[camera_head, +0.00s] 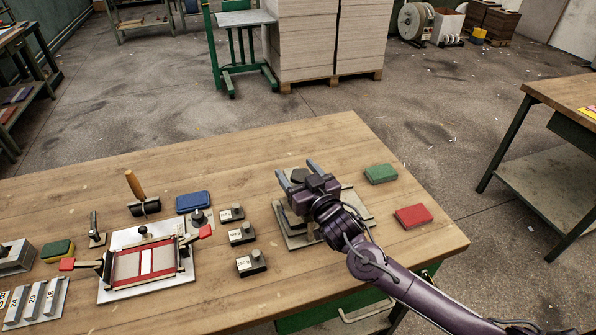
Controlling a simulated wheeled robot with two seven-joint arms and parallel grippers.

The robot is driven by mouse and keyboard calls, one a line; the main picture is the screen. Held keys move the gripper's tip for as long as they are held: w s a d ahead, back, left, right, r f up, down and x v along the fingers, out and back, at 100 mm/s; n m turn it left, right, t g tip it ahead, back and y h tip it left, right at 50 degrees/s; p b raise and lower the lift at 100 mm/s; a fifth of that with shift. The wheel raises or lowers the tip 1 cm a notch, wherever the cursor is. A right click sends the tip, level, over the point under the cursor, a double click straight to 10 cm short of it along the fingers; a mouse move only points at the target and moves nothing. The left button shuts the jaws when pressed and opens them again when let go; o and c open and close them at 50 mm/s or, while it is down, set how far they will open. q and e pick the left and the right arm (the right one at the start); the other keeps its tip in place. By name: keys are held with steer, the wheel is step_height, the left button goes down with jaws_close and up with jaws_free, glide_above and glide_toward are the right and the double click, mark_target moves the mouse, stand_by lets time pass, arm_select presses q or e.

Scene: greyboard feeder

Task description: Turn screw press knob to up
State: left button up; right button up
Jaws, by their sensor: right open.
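The screw press, a low stack of grey plates (292,240), stands on the wooden table right of centre. My right gripper (299,174) is over it, coming in from the lower right. Its two grey fingers are apart and point toward the far side of the table. A dark rounded piece, possibly the press knob (298,175), shows between the fingers. I cannot tell whether the fingers touch it or which way it is turned. The gripper body and wrist hide much of the press. My left gripper is not in view.
A green block (380,173) and a red block (413,216) lie right of the press. Several small dark-knobbed grey units, one at the front (251,264), stand to its left. A red-framed jig (146,262) and a blue block (192,202) are farther left. The table's front right is clear.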

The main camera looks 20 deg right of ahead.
steer(key=c, duration=1)
